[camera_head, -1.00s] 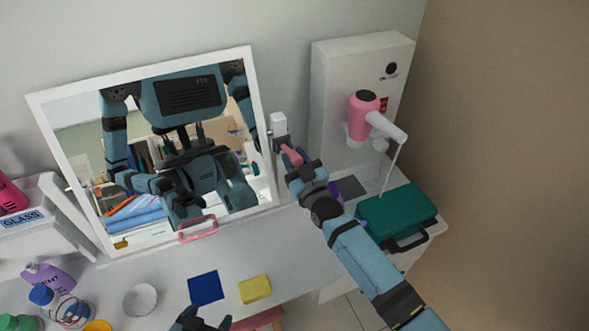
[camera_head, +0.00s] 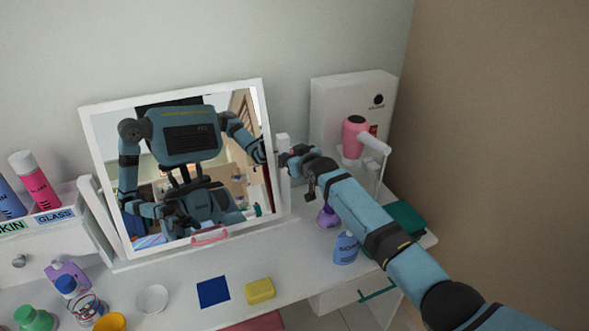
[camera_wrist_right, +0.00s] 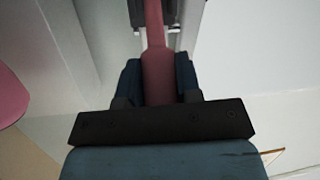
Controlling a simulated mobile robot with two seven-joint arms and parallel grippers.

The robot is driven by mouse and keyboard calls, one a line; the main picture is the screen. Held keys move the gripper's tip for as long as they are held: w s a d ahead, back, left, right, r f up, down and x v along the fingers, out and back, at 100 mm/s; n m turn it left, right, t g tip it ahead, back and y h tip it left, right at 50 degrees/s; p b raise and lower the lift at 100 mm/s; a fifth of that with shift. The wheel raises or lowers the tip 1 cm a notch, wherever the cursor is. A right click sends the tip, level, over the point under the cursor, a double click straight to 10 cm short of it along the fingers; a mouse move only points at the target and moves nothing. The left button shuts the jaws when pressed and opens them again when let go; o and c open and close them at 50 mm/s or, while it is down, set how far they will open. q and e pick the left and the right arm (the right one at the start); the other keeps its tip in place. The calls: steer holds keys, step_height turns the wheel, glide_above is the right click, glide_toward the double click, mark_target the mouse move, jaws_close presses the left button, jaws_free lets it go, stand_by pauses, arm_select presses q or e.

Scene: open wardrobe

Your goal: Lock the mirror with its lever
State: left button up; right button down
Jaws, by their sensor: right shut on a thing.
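My right gripper (camera_head: 290,159) is at this post, beside the mirror's right edge. In the right wrist view, the gripper (camera_wrist_right: 158,75) is shut on the dull red lever (camera_wrist_right: 155,65), which runs between the fingers to a dark and white mount. In the head view the gripper hides most of the lever. My left gripper is out of view, apart from the reflection.
A purple bottle (camera_head: 327,216), a blue bottle (camera_head: 345,248) and a green case (camera_head: 405,217) sit below my right arm. Several bottles and bowls crowd the left front.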

steer(key=shift+w+a+r+g+h+p, duration=0.15)
steer(key=shift+w+r+g+h+p, duration=0.2)
steer(key=shift+g, duration=0.25)
steer(key=shift+w+a+r+g, duration=0.15)
steer(key=shift+w+g, duration=0.2)
steer(key=shift+g, duration=0.25)
steer(key=shift+h, duration=0.25)
steer(key=shift+w, duration=0.1)
steer(key=c, duration=0.8)
jaws_free()
steer(key=shift+r, duration=0.1)
